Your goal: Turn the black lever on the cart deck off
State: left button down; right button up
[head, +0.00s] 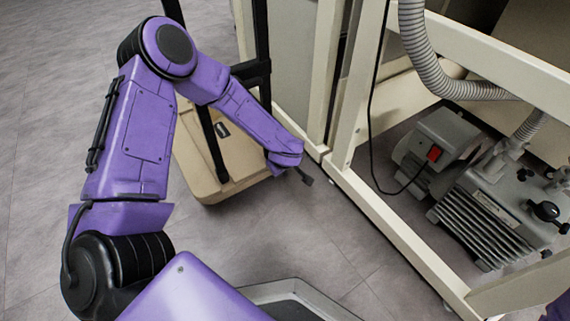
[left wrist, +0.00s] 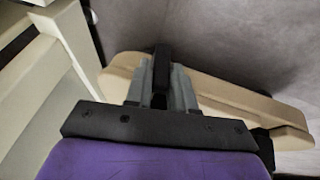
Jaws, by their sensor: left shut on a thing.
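The beige cart deck (head: 200,180) stands on the floor beneath my left arm; its rounded edge also shows in the left wrist view (left wrist: 225,95). My left gripper (head: 290,171) is at the right side of the deck. In the left wrist view its grey fingers (left wrist: 161,88) are shut on a slim black piece, which looks like the black lever (left wrist: 162,66). In the head view the black end (head: 304,176) pokes out past the fingertips. Where the lever joins the deck is hidden by the gripper and arm. My right gripper is not in view.
Black upright bars (head: 262,50) rise from the cart. A cream frame (head: 385,215) stands close on the right, with a grey pump (head: 490,215), a red switch (head: 434,153) and a ribbed hose (head: 425,60) inside.

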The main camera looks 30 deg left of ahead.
pick_arm(q)
jog(key=shift+s+f+t+h+b, duration=0.35)
jog(key=shift+t+b, duration=0.2)
jog(key=shift+t, duration=0.25)
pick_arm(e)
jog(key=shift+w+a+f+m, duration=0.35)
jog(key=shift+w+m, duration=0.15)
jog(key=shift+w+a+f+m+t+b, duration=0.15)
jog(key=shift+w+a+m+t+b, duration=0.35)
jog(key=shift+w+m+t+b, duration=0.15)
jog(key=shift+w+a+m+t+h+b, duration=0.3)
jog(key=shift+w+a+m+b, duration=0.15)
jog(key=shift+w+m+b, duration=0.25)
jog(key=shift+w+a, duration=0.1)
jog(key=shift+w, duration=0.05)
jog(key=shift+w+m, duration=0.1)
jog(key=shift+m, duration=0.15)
pick_arm(q)
jog(key=f+n+t, duration=0.1)
jog(key=t, duration=0.3)
jog(key=s+f+n+t+h, duration=0.1)
jog(key=t, duration=0.3)
jog(key=s+a+f+n+t+h, duration=0.1)
jog(key=n+t, duration=0.1)
jog(key=t, duration=0.2)
jog(key=shift+s+a+f+h, duration=0.1)
jog(key=shift+s+f+h, duration=0.05)
jog(key=shift+h, duration=0.1)
jog(key=shift+t, duration=0.4)
